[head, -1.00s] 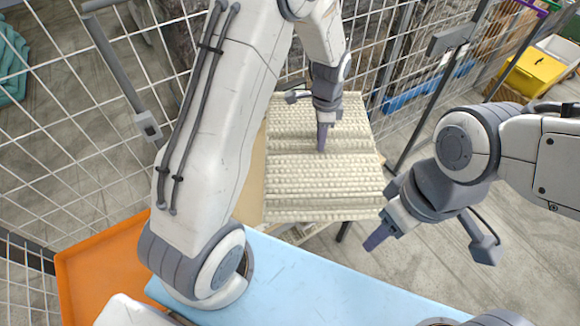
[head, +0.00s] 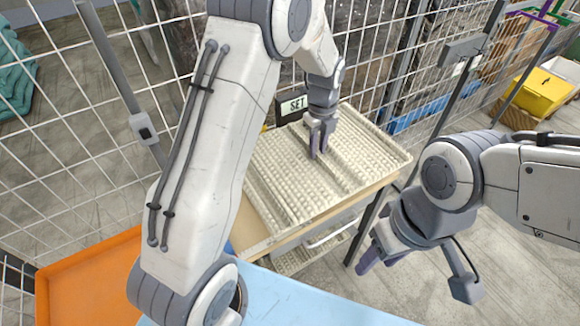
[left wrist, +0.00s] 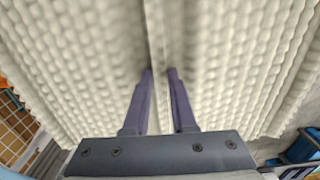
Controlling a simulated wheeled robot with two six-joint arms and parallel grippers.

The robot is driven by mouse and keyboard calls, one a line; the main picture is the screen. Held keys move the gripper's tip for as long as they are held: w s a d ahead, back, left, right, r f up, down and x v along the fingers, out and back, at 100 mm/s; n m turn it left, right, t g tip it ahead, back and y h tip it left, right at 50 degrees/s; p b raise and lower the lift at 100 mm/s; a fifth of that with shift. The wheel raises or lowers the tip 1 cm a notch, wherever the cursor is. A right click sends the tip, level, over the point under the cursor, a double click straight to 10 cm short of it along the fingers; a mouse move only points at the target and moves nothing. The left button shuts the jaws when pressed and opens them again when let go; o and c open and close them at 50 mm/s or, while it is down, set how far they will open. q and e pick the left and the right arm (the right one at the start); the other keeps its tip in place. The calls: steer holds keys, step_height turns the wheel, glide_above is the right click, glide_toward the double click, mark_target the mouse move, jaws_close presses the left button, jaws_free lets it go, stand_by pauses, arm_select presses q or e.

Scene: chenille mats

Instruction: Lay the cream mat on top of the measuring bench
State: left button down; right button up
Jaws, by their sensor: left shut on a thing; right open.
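The cream mat (head: 270,185), ribbed and bobbly, is spread over the top of the measuring bench (head: 262,243). It has a raised fold or ridge across its middle. Wooden bench edge shows at the front and left of the mat. My left gripper (head: 318,155) is shut on the ridge near the mat's middle. In the left wrist view the mat (left wrist: 230,60) fills most of the picture, with the purple fingers (left wrist: 160,75) pinching a narrow fold. My right gripper (head: 380,262) is open and empty, to the right of the bench's front corner.
A small display reading SET (head: 293,105) stands at the bench's back. A lower shelf with pale ribbed material (head: 290,262) shows beneath. A white wire fence (head: 75,130) runs behind. An orange tray (head: 85,280) and a light blue surface (head: 300,300) are in front.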

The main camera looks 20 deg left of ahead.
mark_target(292, 148)
arm_select(q)
steer(key=a+f, duration=0.1)
steer(key=a, duration=0.1)
steer(key=a+f, duration=0.1)
steer(key=a, duration=0.1)
steer(key=s+a+f+p, duration=0.1)
steer(key=a+f, duration=0.1)
steer(key=a, duration=0.1)
steer(key=shift+s+f, duration=0.1)
step_height(292, 148, down, 3)
steer(key=shift+f, duration=0.6)
steer(key=c, duration=0.7)
jaws_free()
steer(key=shift+f, duration=0.1)
steer(key=shift+c, duration=0.2)
